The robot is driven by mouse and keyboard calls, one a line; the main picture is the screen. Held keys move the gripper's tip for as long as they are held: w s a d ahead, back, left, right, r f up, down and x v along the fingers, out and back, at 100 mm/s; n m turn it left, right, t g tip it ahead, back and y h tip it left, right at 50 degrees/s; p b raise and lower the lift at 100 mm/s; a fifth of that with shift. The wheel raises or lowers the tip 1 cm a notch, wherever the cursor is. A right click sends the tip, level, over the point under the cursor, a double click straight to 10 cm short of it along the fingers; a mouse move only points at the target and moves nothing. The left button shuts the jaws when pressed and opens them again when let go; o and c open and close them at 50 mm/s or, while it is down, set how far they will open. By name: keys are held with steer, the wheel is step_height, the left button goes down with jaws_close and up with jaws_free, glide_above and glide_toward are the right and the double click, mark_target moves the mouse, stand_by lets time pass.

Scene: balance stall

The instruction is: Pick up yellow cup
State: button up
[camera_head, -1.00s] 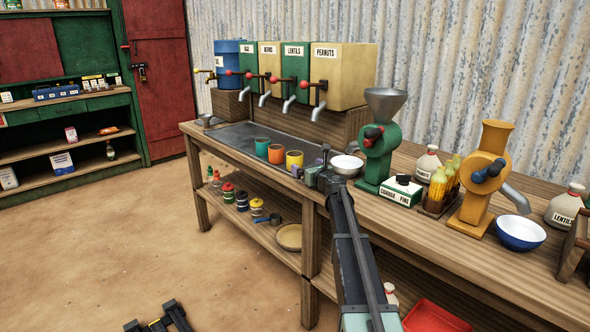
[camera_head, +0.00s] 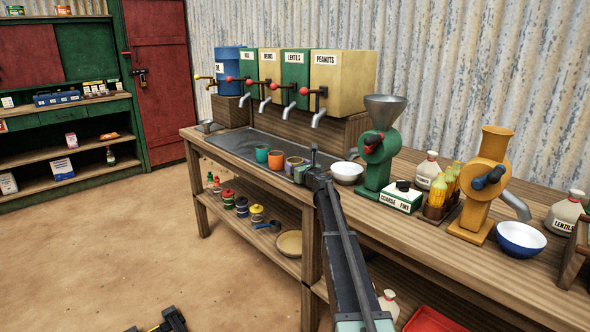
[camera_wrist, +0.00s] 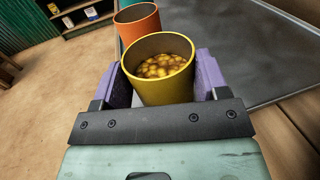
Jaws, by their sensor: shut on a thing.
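The yellow cup (camera_wrist: 158,92) stands upright between the purple fingers of my gripper (camera_wrist: 165,80) in the wrist view, with yellow-brown pieces inside it. My gripper is shut on the cup, one finger on each side. In the head view my gripper (camera_head: 298,167) is at the bench's dark tray (camera_head: 240,143) and mostly covers the cup. I cannot tell whether the cup's base is off the tray.
An orange cup (camera_head: 277,159) and a teal cup (camera_head: 262,154) stand just left of my gripper. A white bowl (camera_head: 346,172) and a green grinder (camera_head: 378,150) are to the right. Taps of the dispensers (camera_head: 318,115) hang behind. The tray's left part is clear.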

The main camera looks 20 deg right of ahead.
mark_target(297, 162)
steer(key=shift+r, duration=0.1)
step_height(297, 162, up, 20)
steer(key=p, duration=2)
